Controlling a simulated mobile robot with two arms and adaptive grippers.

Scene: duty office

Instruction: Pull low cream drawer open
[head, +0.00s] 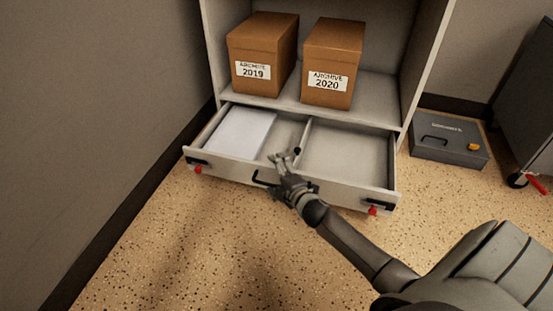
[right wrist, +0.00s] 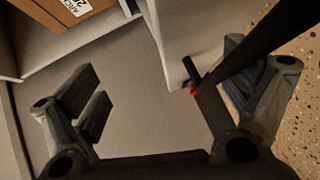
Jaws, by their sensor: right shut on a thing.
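The low cream drawer (head: 343,190) sits at the bottom of a cream cabinet and stands open. A divider splits its inside, with white paper (head: 240,132) in the left compartment and the right compartment empty. A dark bar handle (head: 262,180) is at the middle of its front. My right gripper (head: 284,172) is at this handle, shut on it. In the right wrist view its fingers (right wrist: 165,95) stand wide apart, with a dark bar (right wrist: 255,45) at the right finger and the drawer's inside behind. My left gripper is not in view.
Two brown archive boxes (head: 262,55) (head: 333,62) stand on the shelf above the drawer. Black latches with red tabs (head: 373,210) are near both ends of the drawer front. A grey case (head: 448,140) lies on the floor at right, by a wheeled cabinet. Floor before the drawer is clear.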

